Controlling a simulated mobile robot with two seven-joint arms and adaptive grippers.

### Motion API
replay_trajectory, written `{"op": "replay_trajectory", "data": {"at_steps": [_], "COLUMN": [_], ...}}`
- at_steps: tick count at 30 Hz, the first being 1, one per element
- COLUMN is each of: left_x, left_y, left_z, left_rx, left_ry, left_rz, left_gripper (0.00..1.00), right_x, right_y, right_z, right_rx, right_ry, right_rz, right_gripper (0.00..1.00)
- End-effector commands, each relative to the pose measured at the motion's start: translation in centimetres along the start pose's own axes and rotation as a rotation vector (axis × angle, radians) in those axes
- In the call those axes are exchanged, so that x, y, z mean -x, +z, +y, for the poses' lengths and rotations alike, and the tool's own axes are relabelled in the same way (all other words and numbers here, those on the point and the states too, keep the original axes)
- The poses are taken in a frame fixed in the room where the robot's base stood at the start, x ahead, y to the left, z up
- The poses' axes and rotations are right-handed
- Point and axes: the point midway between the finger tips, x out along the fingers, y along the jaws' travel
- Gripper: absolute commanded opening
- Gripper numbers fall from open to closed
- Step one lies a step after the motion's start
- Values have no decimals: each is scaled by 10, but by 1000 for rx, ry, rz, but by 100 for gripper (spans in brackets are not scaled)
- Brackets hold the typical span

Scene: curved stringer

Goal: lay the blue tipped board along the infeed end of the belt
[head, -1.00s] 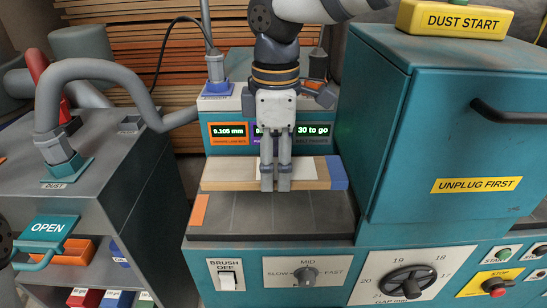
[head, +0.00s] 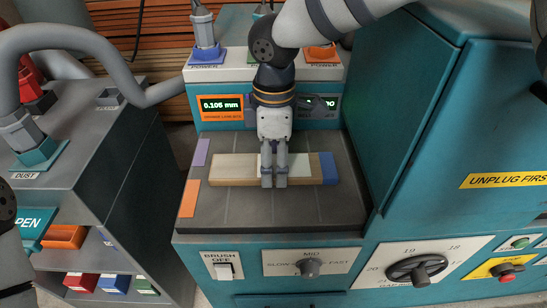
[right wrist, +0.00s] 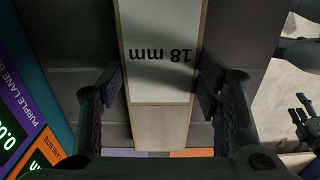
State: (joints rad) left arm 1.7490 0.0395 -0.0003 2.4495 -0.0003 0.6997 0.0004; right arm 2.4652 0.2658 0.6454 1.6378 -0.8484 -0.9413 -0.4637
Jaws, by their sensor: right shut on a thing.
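The board (head: 236,171) is pale wood with a blue tip (head: 328,168) at its right end and a white label. It lies crosswise over the dark belt (head: 240,212), on it or just above; I cannot tell which. My right gripper (head: 273,182) is shut on the board near its middle, from above. In the right wrist view the board (right wrist: 160,122) runs between the two fingers, with "18 mm" on its label; its blue tip is out of that view. My left gripper (right wrist: 303,118) shows only small and dark at the right edge there; its opening is unclear.
Orange (head: 189,198) and purple (head: 201,152) patches mark the belt's left edge. A tall teal housing (head: 420,120) stands close on the right. The display console (head: 222,107) rises behind the belt. A grey cabinet with a dust hose (head: 70,45) stands left. The front of the belt is clear.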

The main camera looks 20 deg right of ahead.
Motion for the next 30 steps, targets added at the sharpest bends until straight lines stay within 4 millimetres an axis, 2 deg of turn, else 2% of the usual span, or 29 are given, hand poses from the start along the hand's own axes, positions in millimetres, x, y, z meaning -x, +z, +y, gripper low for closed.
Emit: {"op": "replay_trajectory", "data": {"at_steps": [3,4,6,7,17,20,24,30], "left_x": [0,0,0,0,0,3,8,11], "left_y": [0,0,0,0,0,-2,-4,-6], "left_z": [0,0,0,0,0,0,0,0], "left_rx": [0,0,0,0,0,0,0,0], "left_ry": [0,0,0,0,0,0,1,2], "left_rz": [2,2,2,2,2,9,22,31], "left_gripper": [50,50,50,50,50,50,50,50], "right_x": [0,-1,-1,-1,3,22,62,107], "right_y": [0,0,0,0,0,0,0,0], "right_z": [0,0,0,0,0,1,1,1], "right_rx": [0,0,0,0,0,0,-1,-2], "right_ry": [1,1,1,1,1,7,10,5], "right_rz": [0,0,0,0,0,2,3,1], "right_gripper": [22,60,76,78,78,78,78,78]}}
